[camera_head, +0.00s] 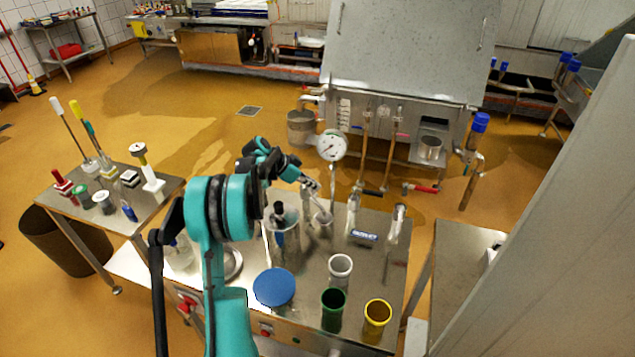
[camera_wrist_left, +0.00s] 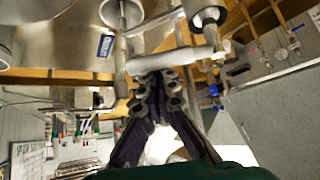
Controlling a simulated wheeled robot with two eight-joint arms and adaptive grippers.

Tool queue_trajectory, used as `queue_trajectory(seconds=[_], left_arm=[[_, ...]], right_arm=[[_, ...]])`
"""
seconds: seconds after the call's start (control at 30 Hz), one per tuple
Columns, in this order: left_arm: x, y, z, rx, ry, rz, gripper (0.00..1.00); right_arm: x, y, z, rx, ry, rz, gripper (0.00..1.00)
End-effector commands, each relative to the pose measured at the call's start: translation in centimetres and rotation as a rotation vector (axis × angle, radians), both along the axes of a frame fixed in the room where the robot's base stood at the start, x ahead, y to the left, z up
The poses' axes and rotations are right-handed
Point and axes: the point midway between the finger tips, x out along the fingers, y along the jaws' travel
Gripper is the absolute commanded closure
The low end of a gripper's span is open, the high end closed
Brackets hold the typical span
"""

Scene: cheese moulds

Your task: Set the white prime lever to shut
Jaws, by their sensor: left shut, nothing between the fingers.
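A pale white bar (camera_wrist_left: 175,60), which looks like the prime lever, lies roughly level across the left wrist view, close in front of my fingertips. A metal post stands near each of its ends. My left gripper (camera_wrist_left: 160,82) is shut and empty just short of the bar; I cannot tell whether it touches it. In the head view my left gripper (camera_head: 314,187) is over the back of the steel bench, left of the gauge's post. There the lever is too small to make out clearly. My right gripper is not in view.
The steel bench (camera_head: 305,298) carries a round gauge (camera_head: 332,146), a blue disc (camera_head: 273,287), and white, green (camera_head: 333,308) and yellow-rimmed (camera_head: 377,313) cups. A side table (camera_head: 118,204) with tools is at left. A large steel vat (camera_head: 405,50) stands behind. A grey panel (camera_head: 560,230) blocks the right.

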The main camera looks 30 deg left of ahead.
Motion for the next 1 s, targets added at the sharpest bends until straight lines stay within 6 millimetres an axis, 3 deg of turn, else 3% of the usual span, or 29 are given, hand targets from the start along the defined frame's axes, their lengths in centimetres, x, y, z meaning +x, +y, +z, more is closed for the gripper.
queue_trajectory(seconds=[0.2,1.0], left_arm=[[-1.0,1.0,0.0,0.0,0.001,-0.202,1.0],[-2.8,3.6,-0.1,0.002,0.003,-0.197,1.0]], right_arm=[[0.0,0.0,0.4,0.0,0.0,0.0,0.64],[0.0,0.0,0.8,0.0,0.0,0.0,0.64]])
